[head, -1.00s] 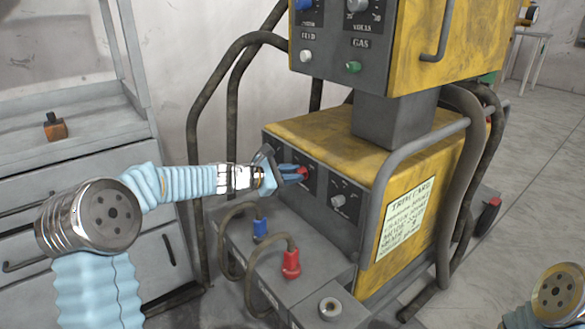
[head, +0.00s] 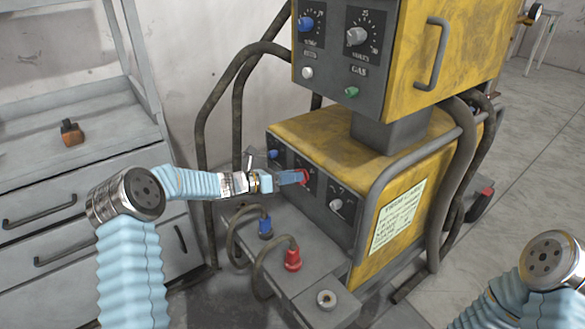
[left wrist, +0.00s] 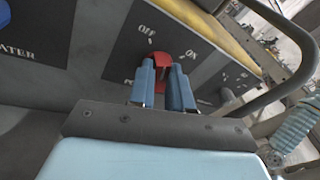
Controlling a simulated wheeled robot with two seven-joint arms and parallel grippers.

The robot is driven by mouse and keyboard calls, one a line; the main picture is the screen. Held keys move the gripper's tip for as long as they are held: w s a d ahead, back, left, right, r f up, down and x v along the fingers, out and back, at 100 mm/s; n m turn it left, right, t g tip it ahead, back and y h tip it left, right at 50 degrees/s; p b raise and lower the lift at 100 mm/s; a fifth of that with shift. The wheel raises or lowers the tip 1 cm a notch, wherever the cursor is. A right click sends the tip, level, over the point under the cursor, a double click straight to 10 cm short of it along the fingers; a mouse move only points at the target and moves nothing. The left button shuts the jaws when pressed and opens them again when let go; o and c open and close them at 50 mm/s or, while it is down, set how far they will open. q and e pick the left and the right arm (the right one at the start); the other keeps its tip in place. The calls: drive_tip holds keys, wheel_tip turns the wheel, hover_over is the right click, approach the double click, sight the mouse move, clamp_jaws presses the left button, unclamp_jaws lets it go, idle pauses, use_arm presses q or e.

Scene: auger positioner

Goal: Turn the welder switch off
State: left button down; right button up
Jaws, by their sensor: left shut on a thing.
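The welder (head: 360,150) is a yellow box with a dark front panel. Its red switch (left wrist: 162,59) sits on the panel, with OFF printed at its upper left and ON at its right in the left wrist view. The red switch also shows in the head view (head: 305,176), partly covered by my fingers. My left gripper (head: 296,177) has its blue fingers at the switch, and in the left wrist view the fingers (left wrist: 163,85) are closed around its lower part. Which label the switch points to is hard to tell. My right gripper is not in view; only its arm shows.
A knob (head: 336,204) is on the panel right of the switch. Blue (head: 265,228) and red (head: 292,260) cable plugs stand on the ledge below. A grey tube frame (head: 400,160) wraps the welder. A drawer cabinet (head: 60,190) stands at the left.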

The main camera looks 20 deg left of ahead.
use_arm(q)
drive_tip(key=shift+w+a+f+n+h+p, duration=0.15)
drive_tip(key=shift+n+h+p, duration=0.15)
drive_tip(key=shift+n, duration=0.7)
drive_tip(key=shift+s+f+n+h+p, duration=0.15)
drive_tip(key=shift+n+h, duration=0.15)
drive_tip(key=shift+n, duration=0.7)
drive_tip(key=shift+w, duration=0.1)
drive_tip(key=c, duration=1.1)
unclamp_jaws()
drive_tip(key=shift+o, duration=0.2)
drive_tip(key=shift+r, duration=0.1)
drive_tip(key=b+v, duration=0.1)
drive_tip(key=v, duration=1.3)
